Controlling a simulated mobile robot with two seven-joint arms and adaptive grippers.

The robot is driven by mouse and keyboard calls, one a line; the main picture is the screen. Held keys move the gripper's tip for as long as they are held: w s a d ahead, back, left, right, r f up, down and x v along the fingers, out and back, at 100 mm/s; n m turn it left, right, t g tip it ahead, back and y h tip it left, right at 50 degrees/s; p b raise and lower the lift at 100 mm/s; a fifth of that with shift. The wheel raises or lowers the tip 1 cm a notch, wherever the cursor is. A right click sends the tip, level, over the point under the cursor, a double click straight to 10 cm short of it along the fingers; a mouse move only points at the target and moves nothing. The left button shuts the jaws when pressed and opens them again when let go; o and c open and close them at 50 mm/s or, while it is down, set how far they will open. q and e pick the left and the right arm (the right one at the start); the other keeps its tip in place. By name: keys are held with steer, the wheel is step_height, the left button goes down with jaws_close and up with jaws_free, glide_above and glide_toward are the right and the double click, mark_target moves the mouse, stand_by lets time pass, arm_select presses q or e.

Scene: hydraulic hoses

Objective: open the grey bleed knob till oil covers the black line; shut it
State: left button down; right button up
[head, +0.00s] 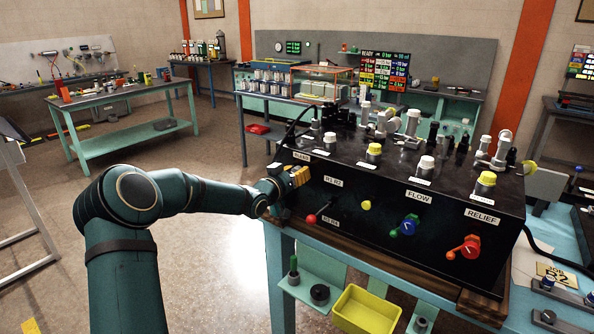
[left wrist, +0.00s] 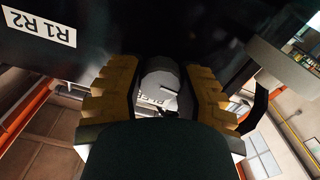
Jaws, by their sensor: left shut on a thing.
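The black hydraulic unit (head: 395,195) stands on a bench at the right of the head view. My left gripper (head: 297,177) is at the left end of its front face, below a small white label (head: 301,157). In the left wrist view, the yellow-padded fingers (left wrist: 160,90) sit on both sides of the grey bleed knob (left wrist: 163,74), shut on it. The gripper hides the knob in the head view. I cannot make out the oil or the black line in either view. My right gripper is not in view.
The front face also carries a red-tipped lever (head: 312,218), a yellow button (head: 366,205), a blue knob (head: 408,225) and a red relief knob (head: 468,248). A yellow bin (head: 367,310) sits below. Open floor lies left of the bench.

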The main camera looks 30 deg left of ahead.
arm_select(q)
steer(key=shift+w+r, duration=0.1)
steer(key=shift+r, duration=0.3)
steer(key=c, duration=0.5)
jaws_free()
steer(key=shift+f, duration=0.2)
steer(key=shift+f, duration=0.1)
steer(key=s, duration=0.8)
steer(key=s+a, duration=0.1)
steer(key=s, duration=0.3)
